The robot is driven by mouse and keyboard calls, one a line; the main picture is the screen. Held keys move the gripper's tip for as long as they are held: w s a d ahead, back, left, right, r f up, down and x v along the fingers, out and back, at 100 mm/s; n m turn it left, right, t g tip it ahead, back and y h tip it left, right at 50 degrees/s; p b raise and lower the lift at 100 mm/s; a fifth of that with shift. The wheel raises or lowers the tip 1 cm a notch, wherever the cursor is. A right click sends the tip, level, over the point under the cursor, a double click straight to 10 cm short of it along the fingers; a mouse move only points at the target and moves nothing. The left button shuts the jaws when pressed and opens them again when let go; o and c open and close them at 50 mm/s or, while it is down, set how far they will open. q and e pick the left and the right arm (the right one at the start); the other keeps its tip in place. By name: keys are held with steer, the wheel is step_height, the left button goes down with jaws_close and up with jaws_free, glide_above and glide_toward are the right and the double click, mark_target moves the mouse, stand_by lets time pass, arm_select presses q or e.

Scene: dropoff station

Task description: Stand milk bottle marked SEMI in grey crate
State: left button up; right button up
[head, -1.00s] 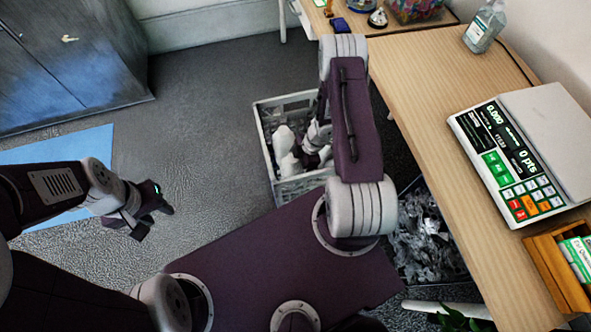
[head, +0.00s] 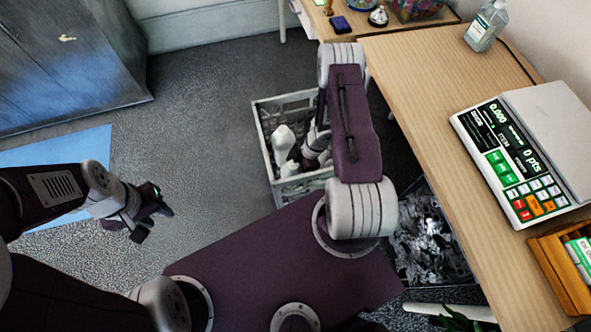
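The grey crate (head: 259,134) stands on the floor left of the desk. A white bottle (head: 283,146) is inside it near the left wall, looking roughly upright. Another small white shape (head: 290,168) shows just below it in the crate. I cannot read any SEMI marking. My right gripper (head: 303,160) reaches down inside the crate, just right of the white bottle. Its fingers are dark and partly hidden by my own arm, so I cannot tell their opening or any hold. My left gripper (head: 153,222) is open and empty above the floor, left of the crate.
A wooden desk (head: 420,90) on the right bears a scale (head: 520,150) and a sanitizer bottle (head: 485,27). A dark bin (head: 430,235) with crumpled contents stands below it. A blue mat (head: 85,150) and cabinet (head: 70,50) are left. Floor between is clear.

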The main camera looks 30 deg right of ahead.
steer(key=a+p+v, duration=0.1)
steer(key=p+v, duration=0.5)
steer(key=v, duration=0.7)
steer(key=w+d+r+m+t+h, duration=0.25)
steer(key=w+r+m+h, duration=0.35)
steer(key=r, duration=0.5)
steer(key=s+a+r+m+g+y, duration=0.1)
steer(key=s+a+r+m+g, duration=0.1)
steer(key=s+a+r+m, duration=0.7)
step_height(320, 180, up, 2)
steer(key=shift+s+a+r+m+y, duration=0.2)
steer(key=shift+s+a+m+y, duration=0.15)
steer(key=shift+s+a, duration=0.85)
steer(key=shift+d+r, duration=0.1)
steer(key=shift+d, duration=0.05)
